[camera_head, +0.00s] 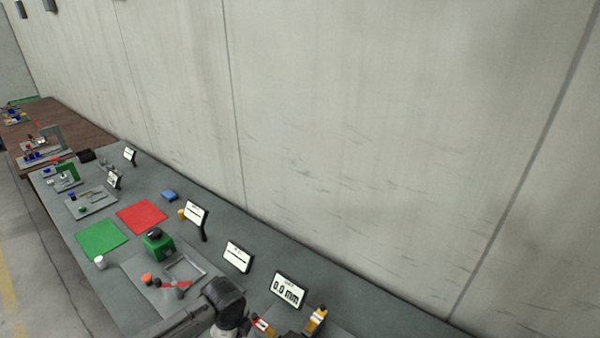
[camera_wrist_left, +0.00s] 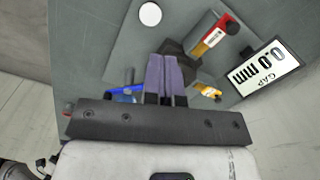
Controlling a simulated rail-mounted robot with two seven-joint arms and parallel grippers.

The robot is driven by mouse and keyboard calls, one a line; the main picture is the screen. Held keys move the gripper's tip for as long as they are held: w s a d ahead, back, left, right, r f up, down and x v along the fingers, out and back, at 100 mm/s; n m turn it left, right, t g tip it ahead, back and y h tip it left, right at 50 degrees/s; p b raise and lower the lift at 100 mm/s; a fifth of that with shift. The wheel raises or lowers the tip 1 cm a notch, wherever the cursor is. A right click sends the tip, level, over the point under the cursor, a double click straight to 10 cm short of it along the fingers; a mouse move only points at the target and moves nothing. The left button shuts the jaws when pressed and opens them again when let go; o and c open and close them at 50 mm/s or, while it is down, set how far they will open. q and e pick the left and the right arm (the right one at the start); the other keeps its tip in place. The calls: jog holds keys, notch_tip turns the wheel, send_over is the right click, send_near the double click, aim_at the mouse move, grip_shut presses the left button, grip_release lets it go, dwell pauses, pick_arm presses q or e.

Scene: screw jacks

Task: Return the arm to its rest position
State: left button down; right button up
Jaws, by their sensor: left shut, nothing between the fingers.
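My left gripper (camera_wrist_left: 166,62) shows in the left wrist view with its two purple fingers pressed together and nothing between them. A dark block shows behind the fingertips; I cannot tell whether they touch it. In the head view my left arm comes in at the bottom, and its fingers cannot be made out there. A red and yellow part with a white label (camera_wrist_left: 212,42) lies beside the fingers. A display (camera_wrist_left: 264,70) reading 0.0 mm stands to the right. It also shows in the head view (camera_head: 289,290). My right gripper is in neither view.
In the head view the grey bench (camera_head: 145,179) runs along the wall. It carries a green block (camera_head: 158,246), a red mat (camera_head: 142,216), a green mat (camera_head: 101,238) and several small signs. A yellow part (camera_head: 317,319) is at the bottom. Blue (camera_wrist_left: 125,95) and yellow (camera_wrist_left: 207,90) parts flank the fingers.

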pick_arm(q)
jog(key=w+d+r+n+t, duration=0.1)
jog(key=d+r+n+t, duration=0.25)
jog(key=r, duration=0.55)
jog(key=w+d+r+n+t, duration=0.2)
jog(key=d+r+n+t, duration=0.15)
jog(key=r, duration=0.45)
jog(key=s+r+n+t+h, duration=0.2)
jog(key=s+r+n+t, duration=0.2)
jog(key=s+r, duration=0.15)
jog(key=s+a+f+n+g+y, duration=0.1)
jog(key=s+a+f+n, duration=0.3)
jog(key=s, duration=0.3)
jog(key=s+a+f+n, duration=0.2)
jog(key=s+a+f, duration=0.3)
jog(key=s, duration=0.1)
jog(key=s+a+f+n+g, duration=0.2)
jog(key=s+f+g, duration=0.5)
jog(key=s+f, duration=1.25)
notch_tip(320, 180, up, 16)
jog(key=s+p, duration=0.1)
jog(key=p, duration=1.3)
jog(key=shift+y, duration=0.3)
